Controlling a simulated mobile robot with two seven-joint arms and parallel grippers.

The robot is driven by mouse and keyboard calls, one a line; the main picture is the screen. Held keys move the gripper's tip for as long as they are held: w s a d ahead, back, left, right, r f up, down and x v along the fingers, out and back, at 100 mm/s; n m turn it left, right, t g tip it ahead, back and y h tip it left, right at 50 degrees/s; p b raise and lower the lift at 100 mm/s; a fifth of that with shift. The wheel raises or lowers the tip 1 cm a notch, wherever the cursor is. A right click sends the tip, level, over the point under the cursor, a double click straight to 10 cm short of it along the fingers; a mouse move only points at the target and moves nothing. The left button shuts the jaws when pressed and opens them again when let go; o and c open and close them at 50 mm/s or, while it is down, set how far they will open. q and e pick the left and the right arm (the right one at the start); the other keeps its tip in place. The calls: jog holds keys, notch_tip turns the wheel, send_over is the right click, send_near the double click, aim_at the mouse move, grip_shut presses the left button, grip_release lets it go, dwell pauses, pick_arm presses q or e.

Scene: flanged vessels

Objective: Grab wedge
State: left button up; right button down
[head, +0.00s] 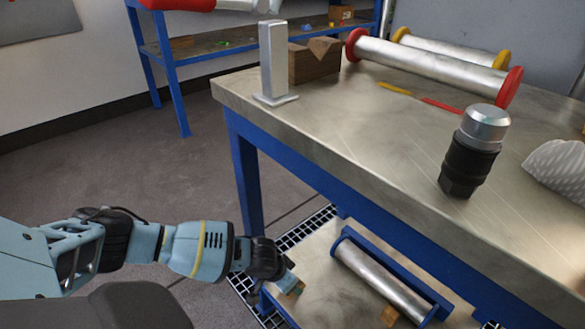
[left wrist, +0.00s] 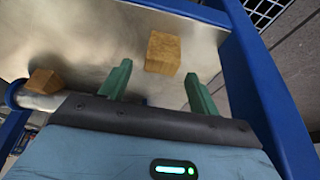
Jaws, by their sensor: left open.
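My left gripper (head: 288,281) reaches down over the lower shelf of the workbench. In the left wrist view its two green fingers (left wrist: 157,80) are apart, with nothing between them. A wooden wedge or block (left wrist: 163,53) lies on the shelf just beyond the fingertips; it looks nearly square from here, and in the head view it is partly hidden by the fingers (head: 299,290). A second wooden wedge (left wrist: 42,82) rests against a metal cylinder (left wrist: 40,101) at the left; both the wedge (head: 390,315) and the cylinder (head: 375,278) show in the head view. My right gripper is out of view.
The blue-framed lower shelf (head: 325,285) lies below the metal worktop (head: 350,130). A blue leg (left wrist: 265,90) stands close to the right of my fingers. The worktop holds a wooden box (head: 315,65), a metal stand (head: 273,60), a black-and-silver part (head: 470,155) and flanged rollers (head: 430,65).

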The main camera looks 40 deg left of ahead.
pick_arm(q)
jog(key=shift+b+x, duration=0.8)
jog(key=shift+x, duration=0.75)
jog(key=shift+r, duration=0.1)
jog(key=shift+c, duration=0.4)
jog(key=shift+c, duration=1.2)
jog(key=c, duration=0.8)
